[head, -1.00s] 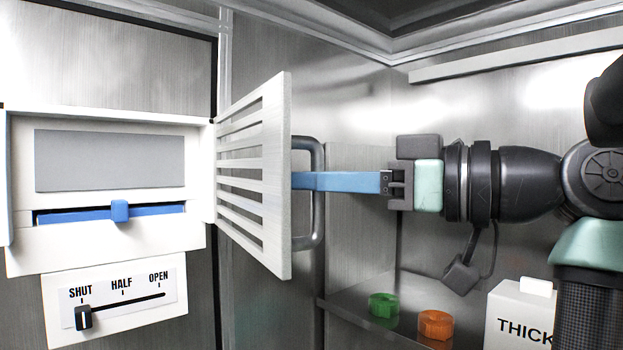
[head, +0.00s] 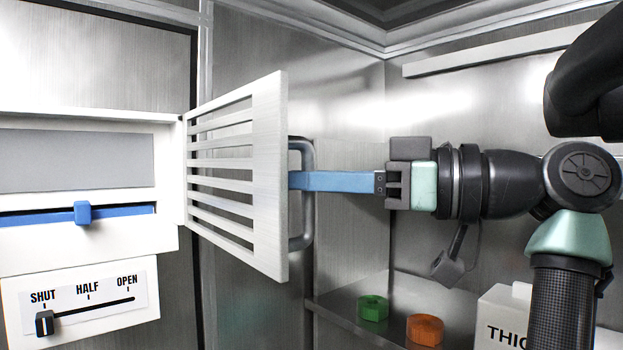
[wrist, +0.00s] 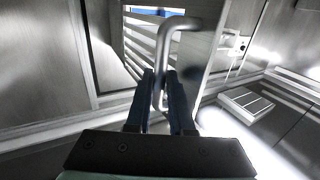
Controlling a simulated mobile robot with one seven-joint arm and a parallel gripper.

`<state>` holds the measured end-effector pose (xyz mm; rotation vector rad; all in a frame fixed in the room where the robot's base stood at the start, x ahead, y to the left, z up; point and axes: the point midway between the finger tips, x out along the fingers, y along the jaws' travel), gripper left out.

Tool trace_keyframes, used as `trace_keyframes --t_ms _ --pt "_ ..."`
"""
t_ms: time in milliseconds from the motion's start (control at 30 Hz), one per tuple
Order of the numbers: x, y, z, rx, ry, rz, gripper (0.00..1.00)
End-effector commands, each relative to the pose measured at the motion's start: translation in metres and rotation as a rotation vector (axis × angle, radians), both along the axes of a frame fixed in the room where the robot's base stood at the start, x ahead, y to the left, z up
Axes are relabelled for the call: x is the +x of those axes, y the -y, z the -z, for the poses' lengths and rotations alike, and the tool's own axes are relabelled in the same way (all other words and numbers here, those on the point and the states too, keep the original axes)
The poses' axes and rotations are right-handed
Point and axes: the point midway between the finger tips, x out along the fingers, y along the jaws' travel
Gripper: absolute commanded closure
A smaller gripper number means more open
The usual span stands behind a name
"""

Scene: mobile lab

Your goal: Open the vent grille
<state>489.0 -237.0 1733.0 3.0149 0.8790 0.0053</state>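The white slatted vent grille (head: 235,175) stands swung out from the white wall frame (head: 165,215), hinged on its left side. Its grey bar handle (head: 308,190) is on the face turned to the right. My gripper (head: 295,180) reaches in from the right with its blue fingers at the handle. In the wrist view the fingers (wrist: 161,85) lie on either side of the handle bar (wrist: 165,45) and look closed on it. The far finger is hidden in the head view.
Below is a SHUT/HALF/OPEN lever (head: 45,322), at SHUT. A shelf (head: 345,325) under my arm holds green (head: 373,307) and orange (head: 424,329) pieces beside a white box (head: 497,308).

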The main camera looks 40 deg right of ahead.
Motion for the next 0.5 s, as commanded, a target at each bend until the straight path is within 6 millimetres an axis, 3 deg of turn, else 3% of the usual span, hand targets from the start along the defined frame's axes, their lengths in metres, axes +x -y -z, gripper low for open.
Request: trace_keyframes --t_ms 33,133,500 --pt "0.0003 -0.0005 -0.0002 -0.001 0.000 -0.001 0.68" --pt "0.0001 -0.0004 0.0000 -0.001 0.000 -0.001 0.53" --pt "-0.0077 0.0055 -0.0002 -0.001 0.001 0.002 0.53"
